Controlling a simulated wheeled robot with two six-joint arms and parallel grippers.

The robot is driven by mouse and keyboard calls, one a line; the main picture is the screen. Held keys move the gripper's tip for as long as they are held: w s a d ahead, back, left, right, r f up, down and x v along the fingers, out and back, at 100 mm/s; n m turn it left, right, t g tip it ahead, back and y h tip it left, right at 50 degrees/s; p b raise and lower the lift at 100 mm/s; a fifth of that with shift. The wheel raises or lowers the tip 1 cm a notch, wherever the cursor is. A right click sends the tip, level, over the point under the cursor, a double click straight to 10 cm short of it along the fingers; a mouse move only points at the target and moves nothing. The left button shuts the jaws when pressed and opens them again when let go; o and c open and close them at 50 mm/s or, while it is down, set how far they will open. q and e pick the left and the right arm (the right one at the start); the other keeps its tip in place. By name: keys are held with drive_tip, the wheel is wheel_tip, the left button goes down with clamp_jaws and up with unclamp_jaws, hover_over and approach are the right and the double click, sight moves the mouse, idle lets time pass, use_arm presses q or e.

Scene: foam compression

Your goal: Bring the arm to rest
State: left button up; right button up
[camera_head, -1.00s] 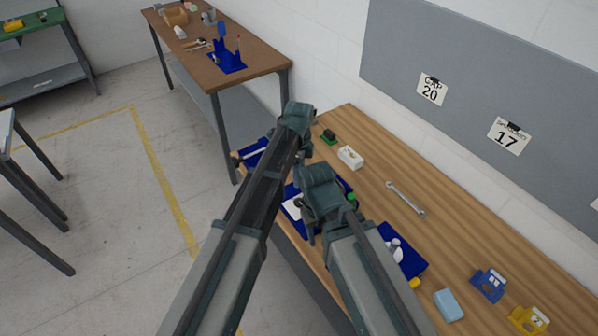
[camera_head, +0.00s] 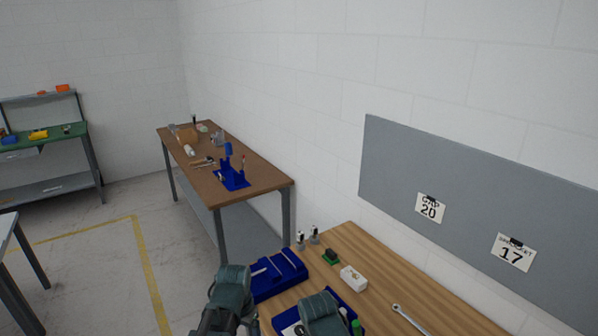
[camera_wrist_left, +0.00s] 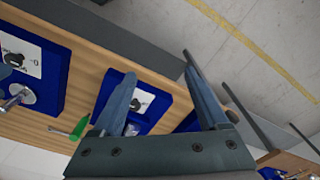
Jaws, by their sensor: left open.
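My left gripper (camera_wrist_left: 160,65) shows in the left wrist view with its two fingers spread apart. Nothing is between them. It hangs over the wooden bench (camera_wrist_left: 85,75), with blue trays behind the fingers and the floor beyond. In the head view, two grey-green arm parts of mine (camera_head: 228,290) and (camera_head: 322,312) show at the bottom edge, in front of the bench. The rest of them is cut off, and no jaws can be made out there.
Blue trays (camera_head: 280,290), a white box (camera_head: 353,278), a green-and-black block (camera_head: 330,257) and a wrench (camera_head: 408,318) lie on the bench. A green-handled tool (camera_wrist_left: 80,127) shows in the wrist view. A brown table (camera_head: 262,180) with tools stands behind. Open floor lies left.

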use_arm(q)
drive_tip(key=s+a+n, duration=0.3)
drive_tip(key=s+n, duration=0.2)
use_arm(e)
wheel_tip(320, 180, down, 13)
drive_tip(key=b, duration=1.3)
use_arm(q)
drive_tip(key=s+d+f+m+y, duration=0.1)
drive_tip(key=s+d+f+m, duration=0.3)
drive_tip(key=d+f, duration=0.7)
drive_tip(key=shift+s+f+g, duration=0.4)
drive_tip(key=shift+f, duration=0.5)
drive_tip(key=shift+d, duration=0.1)
